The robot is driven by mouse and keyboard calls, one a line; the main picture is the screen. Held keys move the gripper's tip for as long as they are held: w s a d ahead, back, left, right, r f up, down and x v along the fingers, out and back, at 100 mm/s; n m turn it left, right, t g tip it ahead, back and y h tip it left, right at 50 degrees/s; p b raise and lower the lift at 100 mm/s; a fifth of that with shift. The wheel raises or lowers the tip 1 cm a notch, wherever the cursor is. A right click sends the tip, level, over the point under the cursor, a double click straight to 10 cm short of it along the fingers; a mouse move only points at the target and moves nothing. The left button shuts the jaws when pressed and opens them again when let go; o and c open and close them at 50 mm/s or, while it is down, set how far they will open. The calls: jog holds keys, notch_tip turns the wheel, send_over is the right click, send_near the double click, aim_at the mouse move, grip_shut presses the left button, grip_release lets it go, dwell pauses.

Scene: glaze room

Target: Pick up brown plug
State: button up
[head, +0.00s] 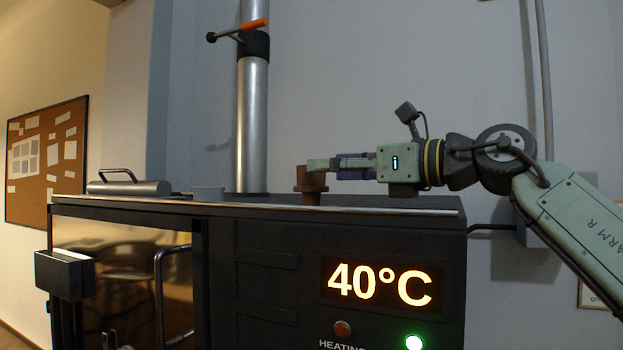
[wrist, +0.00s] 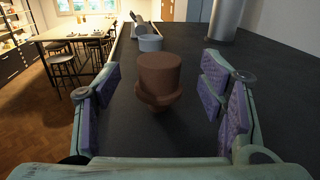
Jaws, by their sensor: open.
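The brown plug (head: 311,186) stands upright on the dark top of the kiln (head: 350,203), near the front edge. It also shows in the wrist view (wrist: 159,82), with a wide round top and a narrower lower part. My gripper (head: 318,165) comes in level from the right at the plug's height. In the wrist view my gripper (wrist: 152,90) is open, with one purple-padded finger to the left of the plug and one to the right. Gaps show between the plug and both fingers. In the head view the fingertips overlap the plug's upper part.
A grey cylinder with a handle (head: 130,186) lies at the left of the kiln top. A metal flue pipe (head: 252,120) rises behind. The display reads 40°C. Tables and stools stand beyond in the wrist view.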

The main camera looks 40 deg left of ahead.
jog(key=a, duration=0.1)
jog(key=a+p, duration=0.2)
jog(key=a, duration=0.1)
jog(key=shift+s+r, duration=0.15)
jog(key=shift+s, duration=0.15)
jog(key=shift+a+f, duration=0.2)
jog(key=shift+a, duration=0.3)
jog(key=shift+c, duration=0.5)
jog(key=c, duration=1.3)
jog(key=shift+r, duration=0.15)
